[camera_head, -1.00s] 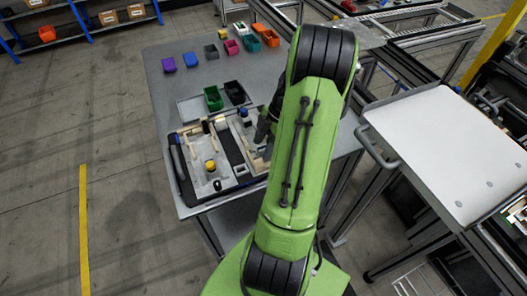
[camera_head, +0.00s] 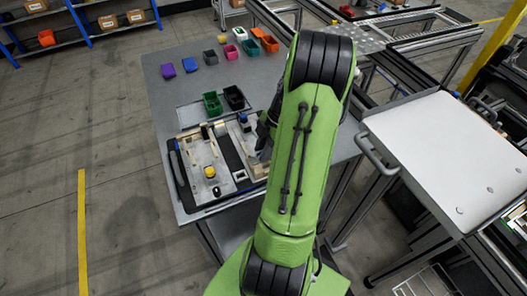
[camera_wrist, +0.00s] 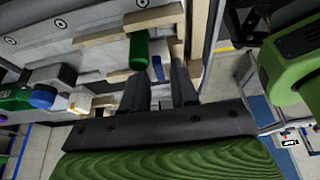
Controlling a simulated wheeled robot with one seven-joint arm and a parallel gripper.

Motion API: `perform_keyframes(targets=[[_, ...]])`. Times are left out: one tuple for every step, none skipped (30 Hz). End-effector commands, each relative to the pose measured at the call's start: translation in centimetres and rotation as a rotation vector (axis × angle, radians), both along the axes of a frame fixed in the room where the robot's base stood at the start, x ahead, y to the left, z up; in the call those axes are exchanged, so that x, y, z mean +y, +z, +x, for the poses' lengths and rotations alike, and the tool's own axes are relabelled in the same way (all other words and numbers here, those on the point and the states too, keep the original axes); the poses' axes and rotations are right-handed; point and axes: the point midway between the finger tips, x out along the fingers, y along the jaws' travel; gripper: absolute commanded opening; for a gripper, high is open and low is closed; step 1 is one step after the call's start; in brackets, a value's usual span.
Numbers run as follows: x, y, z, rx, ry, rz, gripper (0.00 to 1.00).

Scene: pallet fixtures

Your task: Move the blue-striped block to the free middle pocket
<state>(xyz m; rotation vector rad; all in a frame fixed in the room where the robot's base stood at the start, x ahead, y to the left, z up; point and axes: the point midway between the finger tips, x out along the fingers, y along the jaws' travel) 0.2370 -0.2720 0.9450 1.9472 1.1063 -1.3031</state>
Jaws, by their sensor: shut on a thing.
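In the wrist view my gripper (camera_wrist: 157,82) has its two dark fingers closed on a grey piece with a blue stripe, the blue-striped block (camera_wrist: 158,68). Its lower part is hidden between the fingers. A green cylinder (camera_wrist: 138,50) stands just beyond the left finger, close to the block. In the head view the pallet fixture (camera_head: 188,190) lies on the table's near part, and my arm covers its right side. The block is hidden there. I cannot make out the free middle pocket in either view.
A yellow-topped cylinder (camera_head: 210,171) and a blue-topped piece (camera_head: 243,117) stand on the fixture. Green (camera_head: 212,104) and black (camera_head: 233,98) bins stand behind it, with several small bins farther back. A white-topped cart (camera_head: 450,160) is to the right.

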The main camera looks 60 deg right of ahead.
Motion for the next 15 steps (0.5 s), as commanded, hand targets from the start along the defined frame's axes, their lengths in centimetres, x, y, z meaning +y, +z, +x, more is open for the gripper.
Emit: perform_keyframes(targets=[[0.1,1.4,0.0,-0.002,0.005,-0.001,0.00],[0.1,2.2,0.0,-0.003,0.006,-0.002,0.00],[0.0,3.4,0.1,-0.004,0.004,-0.003,0.00],[0.0,4.2,0.1,-0.004,0.007,-0.003,0.00],[0.0,5.1,0.1,-0.004,0.005,-0.005,0.00],[0.0,6.1,0.1,-0.005,0.006,-0.004,0.00],[0.0,6.8,0.1,-0.004,0.004,-0.003,0.00],[0.0,7.4,0.1,-0.005,0.006,-0.005,0.00],[0.0,8.1,0.1,-0.004,0.004,-0.003,0.00],[0.0,8.6,0.1,-0.004,0.004,-0.003,0.00],[0.2,8.9,0.2,-0.003,0.007,-0.001,0.00],[0.8,9.4,0.4,-0.001,0.010,0.002,0.00],[1.4,9.7,0.7,0.003,0.012,0.004,0.00],[2.2,9.9,0.9,0.007,0.015,0.008,0.00],[3.4,10.1,1.3,0.012,0.018,0.012,0.00]])
